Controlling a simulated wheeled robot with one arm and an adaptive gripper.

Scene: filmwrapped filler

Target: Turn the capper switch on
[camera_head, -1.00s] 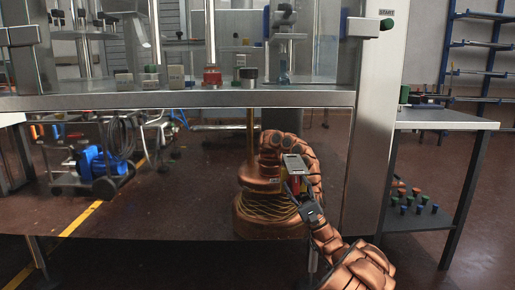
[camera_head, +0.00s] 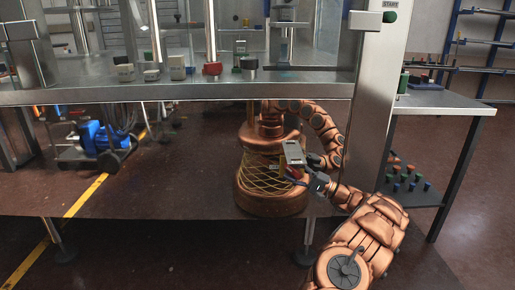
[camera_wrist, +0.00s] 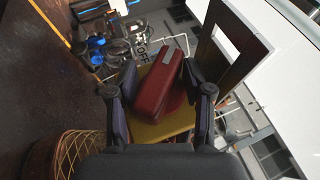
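The capper switch is a red handle (camera_wrist: 160,82) on a yellow plate (camera_wrist: 162,130), with the letters OFF showing just beyond it in the wrist view. The handle lies tilted between the two dark fingers of my gripper (camera_wrist: 160,95), which stand apart on either side of it. A firm grip on it does not show. In the head view the switch is a small pale grey box (camera_head: 294,151) with red and yellow on its lower side, under the bench edge. My gripper (camera_head: 309,174) is close against its right side, and the contact there is too small to tell.
A metal bench (camera_head: 190,93) with several small parts on it runs above the switch. A steel post with a green START button (camera_head: 390,17) stands to the right, beside a side table (camera_head: 448,102). A blue pump on a cart (camera_head: 103,138) is at the left.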

